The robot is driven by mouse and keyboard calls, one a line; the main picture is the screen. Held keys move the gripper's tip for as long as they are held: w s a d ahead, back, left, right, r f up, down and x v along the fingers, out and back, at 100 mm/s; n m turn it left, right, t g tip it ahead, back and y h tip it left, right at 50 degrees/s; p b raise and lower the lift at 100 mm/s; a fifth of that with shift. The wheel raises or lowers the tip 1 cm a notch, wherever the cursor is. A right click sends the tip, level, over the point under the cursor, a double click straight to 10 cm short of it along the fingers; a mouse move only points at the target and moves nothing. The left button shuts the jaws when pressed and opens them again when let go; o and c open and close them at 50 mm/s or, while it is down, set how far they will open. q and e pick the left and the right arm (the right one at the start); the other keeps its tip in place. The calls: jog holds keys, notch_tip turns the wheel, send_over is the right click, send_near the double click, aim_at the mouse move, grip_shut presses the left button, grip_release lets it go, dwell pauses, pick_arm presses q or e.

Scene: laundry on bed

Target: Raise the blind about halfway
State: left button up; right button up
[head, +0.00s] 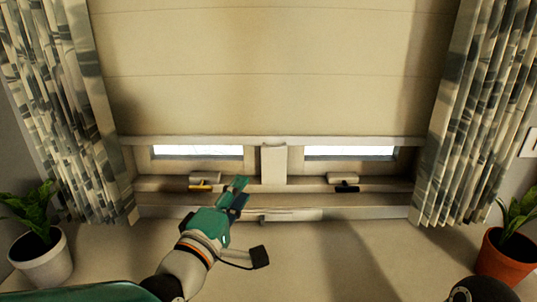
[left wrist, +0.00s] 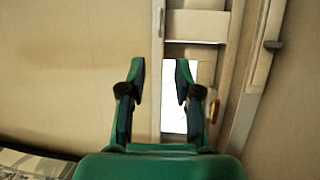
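The cream blind (head: 270,60) hangs low over the window, with a strip of bright glass (head: 197,151) showing below its bottom bar (head: 190,140). My left gripper (head: 240,192) is in front of the lower window frame, below and left of the tab. In the left wrist view the two fingers of this gripper (left wrist: 160,68) are apart with nothing between them; the blind (left wrist: 80,70) fills the left side there. My right gripper is not in view.
Patterned curtains hang at the left (head: 60,110) and right (head: 480,110). A yellow-marked latch (head: 200,186) and a dark latch (head: 346,187) sit on the frame. Potted plants stand at left (head: 42,262) and right (head: 505,258). The sill's middle is clear.

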pick_arm(q)
jog(key=p+x, duration=0.4)
jog(key=x, duration=1.2)
jog(key=shift+d, duration=0.35)
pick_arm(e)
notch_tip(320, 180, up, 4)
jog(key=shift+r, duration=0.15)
pick_arm(q)
jog(key=shift+s, duration=0.15)
jog(key=shift+c, duration=0.2)
grip_shut()
